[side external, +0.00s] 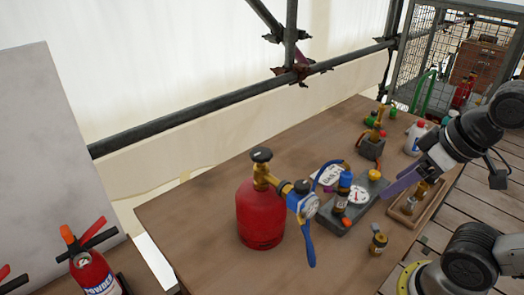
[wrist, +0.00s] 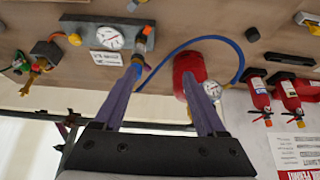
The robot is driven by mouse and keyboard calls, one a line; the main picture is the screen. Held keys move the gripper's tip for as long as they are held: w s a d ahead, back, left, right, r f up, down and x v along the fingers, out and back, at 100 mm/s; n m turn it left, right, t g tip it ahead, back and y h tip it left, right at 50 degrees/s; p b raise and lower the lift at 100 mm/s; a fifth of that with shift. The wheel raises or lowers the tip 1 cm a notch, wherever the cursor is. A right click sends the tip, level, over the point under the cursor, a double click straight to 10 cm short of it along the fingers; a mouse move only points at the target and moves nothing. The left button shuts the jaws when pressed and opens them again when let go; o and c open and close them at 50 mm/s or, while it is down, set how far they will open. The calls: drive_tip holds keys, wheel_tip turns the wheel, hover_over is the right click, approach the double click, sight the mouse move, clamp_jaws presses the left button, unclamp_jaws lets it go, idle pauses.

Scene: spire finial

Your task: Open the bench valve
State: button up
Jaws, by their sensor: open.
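A grey plate (side external: 334,214) on the bench carries a white-faced gauge (side external: 358,195), a yellow knob (side external: 374,174) and an upright blue-and-brass fitting (side external: 344,184). I cannot tell for certain which part is the bench valve. The plate also shows in the wrist view (wrist: 75,24), with its gauge (wrist: 110,37) and yellow knob (wrist: 75,39). My gripper (wrist: 163,70) is open, its two purple fingers apart with nothing clearly held between them. In the wrist view the left fingertip overlaps a blue-and-brass piece; contact cannot be told. In the side view a purple finger (side external: 402,182) is right of the plate.
A red gas cylinder (side external: 260,218) with a black handwheel (side external: 261,155), gauge and blue hose stands left of the plate. A wooden tray (side external: 408,218) and a small brass bottle (side external: 378,243) are on the right. A red extinguisher (side external: 92,272) stands at lower left. The bench's front left is clear.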

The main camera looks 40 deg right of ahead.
drive_tip(key=shift+o, duration=1.1)
drive_tip(key=w+a+r+m+g, duration=0.15)
drive_tip(key=w+r+m, duration=0.3)
drive_tip(key=r, duration=0.45)
drive_tip(key=w+a+r+m+g, duration=0.15)
drive_tip(key=w+r+m, duration=0.3)
drive_tip(key=r, duration=0.45)
drive_tip(key=g, duration=0.3)
hover_over(261, 152)
wheel_tip(261, 152, down, 4)
wheel_tip(261, 152, down, 13)
drive_tip(key=shift+f, duration=0.1)
